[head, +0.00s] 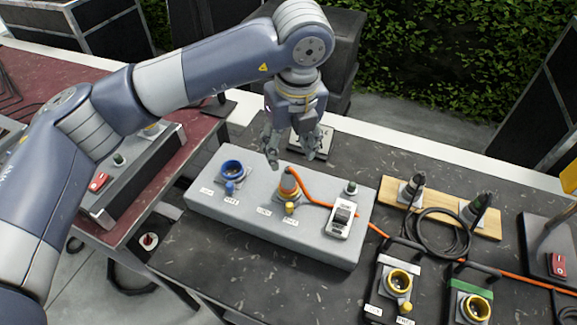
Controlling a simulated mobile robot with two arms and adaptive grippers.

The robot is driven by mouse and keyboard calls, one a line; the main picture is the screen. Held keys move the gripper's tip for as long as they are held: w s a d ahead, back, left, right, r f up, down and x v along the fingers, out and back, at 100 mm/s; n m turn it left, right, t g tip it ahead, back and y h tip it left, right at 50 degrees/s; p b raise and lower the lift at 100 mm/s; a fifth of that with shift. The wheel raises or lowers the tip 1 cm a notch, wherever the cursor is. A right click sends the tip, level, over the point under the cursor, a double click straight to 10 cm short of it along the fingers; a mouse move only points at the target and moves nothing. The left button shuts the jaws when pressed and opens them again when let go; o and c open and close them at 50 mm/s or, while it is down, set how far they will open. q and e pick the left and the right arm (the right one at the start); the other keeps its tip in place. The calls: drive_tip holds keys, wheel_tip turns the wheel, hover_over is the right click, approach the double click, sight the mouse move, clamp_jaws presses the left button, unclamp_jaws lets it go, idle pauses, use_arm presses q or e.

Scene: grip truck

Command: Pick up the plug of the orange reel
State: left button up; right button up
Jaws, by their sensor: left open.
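An orange plug (288,184) stands upright at the middle of a light grey box (225,218) on the dark table. An orange cable (314,198) leaves it to the right, runs over the box and on past the right edge of the picture. I see no reel. My left gripper (290,161) points down just above and behind the plug in the picture, fingers apart and empty. It does not appear to touch the plug. My right gripper is not in view.
A blue socket (232,169) is left of the plug, and a white switch unit (341,219) is right. Black plugs (412,190) stand on a wooden board (395,194). Yellow-ringed sockets (399,281) sit at front right. A reddish table (190,149) is left.

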sight(289, 169)
use_arm(q)
drive_tip(key=shift+w+f+p, duration=0.3)
drive_tip(key=shift+w+f, duration=0.35)
drive_tip(key=shift+f, duration=0.35)
drive_tip(key=f, duration=0.2)
drive_tip(key=shift+s+a+f+p, duration=0.15)
drive_tip(key=shift+s+f+p, duration=0.2)
drive_tip(key=shift+s+p, duration=0.05)
drive_tip(key=shift+f, duration=0.3)
drive_tip(key=shift+w+f+p, duration=0.2)
drive_tip(key=shift+f+p, duration=0.15)
drive_tip(key=shift+p, duration=0.05)
drive_tip(key=f+p, duration=0.2)
drive_tip(key=f, duration=0.1)
drive_tip(key=shift+w+f, duration=0.2)
drive_tip(key=shift+w, duration=0.15)
drive_tip(key=shift+f, duration=0.55)
drive_tip(key=shift+w, duration=0.1)
clamp_jaws()
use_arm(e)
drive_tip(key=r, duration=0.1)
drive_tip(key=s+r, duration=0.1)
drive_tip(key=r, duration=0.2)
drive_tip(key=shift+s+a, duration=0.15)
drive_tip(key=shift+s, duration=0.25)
